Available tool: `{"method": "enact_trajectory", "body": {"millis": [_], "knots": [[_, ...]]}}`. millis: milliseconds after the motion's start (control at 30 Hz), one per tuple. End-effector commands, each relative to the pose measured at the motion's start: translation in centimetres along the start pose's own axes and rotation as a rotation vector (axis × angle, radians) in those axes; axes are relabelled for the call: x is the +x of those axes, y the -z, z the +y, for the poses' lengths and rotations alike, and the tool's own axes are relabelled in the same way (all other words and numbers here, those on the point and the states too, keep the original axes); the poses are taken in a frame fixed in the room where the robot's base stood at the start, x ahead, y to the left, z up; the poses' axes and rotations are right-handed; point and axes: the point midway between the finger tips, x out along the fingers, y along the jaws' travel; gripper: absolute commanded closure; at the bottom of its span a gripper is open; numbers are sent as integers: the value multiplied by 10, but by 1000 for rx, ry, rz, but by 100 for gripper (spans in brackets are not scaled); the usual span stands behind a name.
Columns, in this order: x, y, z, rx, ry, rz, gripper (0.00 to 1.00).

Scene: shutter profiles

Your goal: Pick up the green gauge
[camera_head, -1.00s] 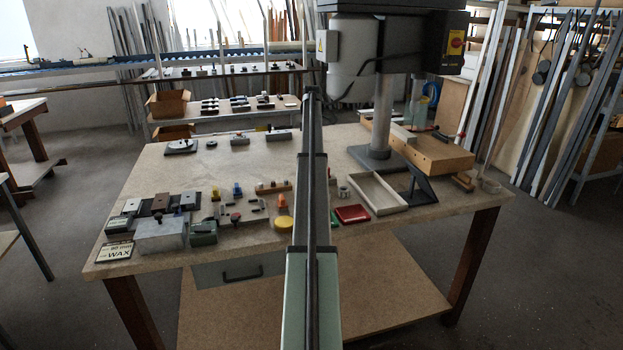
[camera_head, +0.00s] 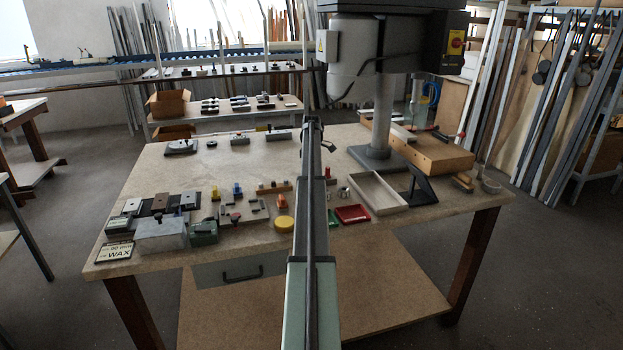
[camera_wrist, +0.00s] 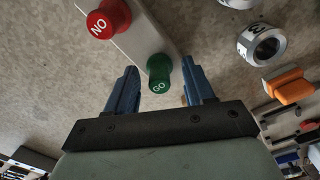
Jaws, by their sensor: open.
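The green gauge (camera_wrist: 158,74) is a short green plug marked GO, at the lower end of a grey bar in the wrist view. My gripper (camera_wrist: 159,68) is open, with one blue finger on each side of the gauge. Gaps show between the fingers and the gauge, and I cannot tell the height difference. A red plug (camera_wrist: 108,19) marked NO sits at the bar's other end. In the head view my arm covers the middle of the bench, and I cannot make out the gauge there.
A silver ring (camera_wrist: 262,46) and an orange block (camera_wrist: 290,88) lie to the right in the wrist view. In the head view a red tray (camera_head: 352,214) and a pale open tray (camera_head: 377,191) are right of my arm. A drill press column (camera_head: 383,115) stands behind.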

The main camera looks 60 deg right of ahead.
Motion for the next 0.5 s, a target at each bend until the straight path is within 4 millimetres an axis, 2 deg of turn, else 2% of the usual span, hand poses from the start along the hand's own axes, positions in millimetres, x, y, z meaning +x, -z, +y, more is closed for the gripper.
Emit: {"method": "enact_trajectory", "body": {"millis": [200, 500], "knots": [[1, 0, 0, 0, -1, 0, 47], [1, 0, 0, 0, -1, 0, 75]]}}
